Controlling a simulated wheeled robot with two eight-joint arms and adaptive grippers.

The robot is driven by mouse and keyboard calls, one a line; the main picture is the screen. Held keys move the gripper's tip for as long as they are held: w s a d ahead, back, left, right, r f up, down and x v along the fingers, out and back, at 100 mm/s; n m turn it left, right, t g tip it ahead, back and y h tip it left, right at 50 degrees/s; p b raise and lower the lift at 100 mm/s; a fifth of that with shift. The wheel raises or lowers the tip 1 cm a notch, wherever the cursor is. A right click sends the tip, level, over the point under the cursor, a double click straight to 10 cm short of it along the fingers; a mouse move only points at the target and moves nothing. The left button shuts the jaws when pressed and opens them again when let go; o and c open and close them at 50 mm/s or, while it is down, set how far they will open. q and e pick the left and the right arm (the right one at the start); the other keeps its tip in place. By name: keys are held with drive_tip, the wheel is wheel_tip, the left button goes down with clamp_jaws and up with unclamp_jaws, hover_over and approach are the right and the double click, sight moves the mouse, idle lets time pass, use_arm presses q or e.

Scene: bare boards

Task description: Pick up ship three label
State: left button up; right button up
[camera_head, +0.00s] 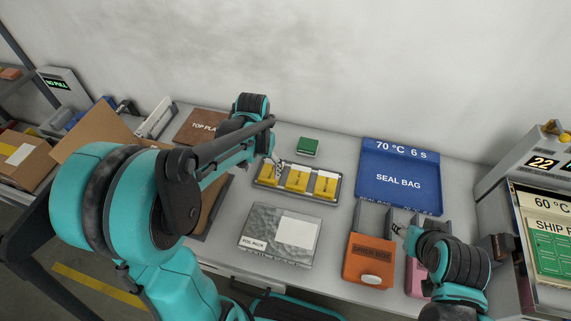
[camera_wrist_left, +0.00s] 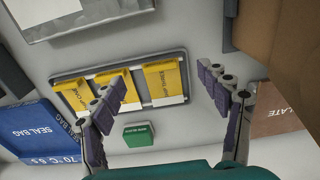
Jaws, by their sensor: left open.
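Three yellow labels lie side by side in a shallow grey tray: the left (camera_head: 269,174), middle (camera_head: 297,180) and right (camera_head: 326,185) ones in the head view. They also show in the left wrist view, at its right (camera_wrist_left: 162,80), middle (camera_wrist_left: 114,84) and left (camera_wrist_left: 76,96). Their print is too small to tell surely which is ship three. My left gripper (camera_head: 274,165) is by the tray's left end; in its wrist view the fingers (camera_wrist_left: 165,88) are spread, with nothing held. My right gripper (camera_head: 398,229) is near the orange box, its jaws unclear.
A green block (camera_head: 308,147) sits behind the tray (camera_head: 340,188). A blue seal bag tray (camera_head: 400,150) lies at right, an orange box (camera_head: 369,262) in front. A silver pouch with a white patch (camera_head: 280,236) lies before the tray. An open cardboard box (camera_head: 100,135) stands at left.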

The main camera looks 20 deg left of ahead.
sight(267, 180)
use_arm(q)
drive_tip(key=f, duration=0.1)
drive_tip(key=w+f+b, duration=0.1)
drive_tip(key=f, duration=0.1)
drive_tip(key=shift+d, duration=0.15)
drive_tip(key=f+b, duration=0.1)
drive_tip(key=f, duration=0.1)
drive_tip(key=w+f+b, duration=0.1)
drive_tip(key=f+b, duration=0.1)
drive_tip(key=f, duration=0.1)
drive_tip(key=shift+w+f, duration=0.1)
drive_tip(key=shift+f, duration=0.25)
drive_tip(key=shift+r, duration=0.15)
drive_tip(key=c, duration=0.8)
